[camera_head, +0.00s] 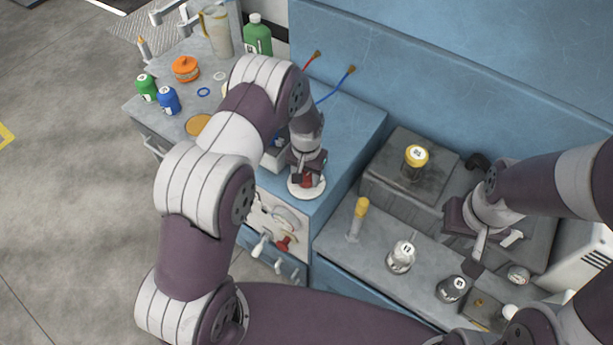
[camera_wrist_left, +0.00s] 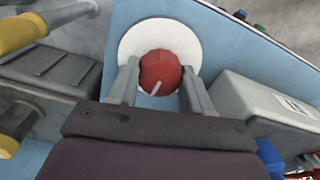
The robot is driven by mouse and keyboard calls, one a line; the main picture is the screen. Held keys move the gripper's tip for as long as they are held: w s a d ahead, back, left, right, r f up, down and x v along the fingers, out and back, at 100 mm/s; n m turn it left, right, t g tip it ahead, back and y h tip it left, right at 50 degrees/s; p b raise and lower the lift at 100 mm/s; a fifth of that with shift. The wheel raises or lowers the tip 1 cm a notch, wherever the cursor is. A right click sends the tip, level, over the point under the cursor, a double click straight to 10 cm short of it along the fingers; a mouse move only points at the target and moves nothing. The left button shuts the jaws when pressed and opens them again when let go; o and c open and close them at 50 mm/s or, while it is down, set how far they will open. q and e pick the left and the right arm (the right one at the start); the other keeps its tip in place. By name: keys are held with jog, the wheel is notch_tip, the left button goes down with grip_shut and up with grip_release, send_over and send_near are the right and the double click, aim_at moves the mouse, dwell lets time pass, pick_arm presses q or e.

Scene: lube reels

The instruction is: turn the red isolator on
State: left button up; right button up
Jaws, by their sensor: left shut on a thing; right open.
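The red isolator (camera_wrist_left: 161,70) is a round red knob with a pale pointer line, set on a white disc (camera_wrist_left: 134,36) on a blue surface. In the left wrist view my left gripper (camera_wrist_left: 160,84) has one finger on each side of the knob and is shut on it. The pointer line slants toward the lower left in that view. In the head view my left gripper (camera_head: 309,178) reaches down over the red isolator (camera_head: 306,181), hiding part of it. My right gripper (camera_head: 478,250) is open over the grey bench at the right, away from the isolator.
A grey box (camera_wrist_left: 265,110) stands beside the isolator. A yellow-handled tool (camera_head: 359,215), a container marked 12 (camera_head: 402,257) and a yellow-topped container (camera_head: 414,162) stand at the right. Green bottle (camera_head: 257,36) and blue bottle (camera_head: 168,100) stand at the far left bench.

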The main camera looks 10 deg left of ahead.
pick_arm(q)
jog(key=m+b, duration=0.1)
jog(key=m, duration=0.3)
jog(key=shift+w+r, duration=0.1)
jog(key=shift+w, duration=0.1)
jog(key=shift+r+m+b, duration=0.1)
jog(key=shift+m+b, duration=0.6)
jog(key=shift+m, duration=1.4)
jog(key=o, duration=1)
jog(key=shift+o, duration=0.2)
jog(key=shift+s, duration=0.15)
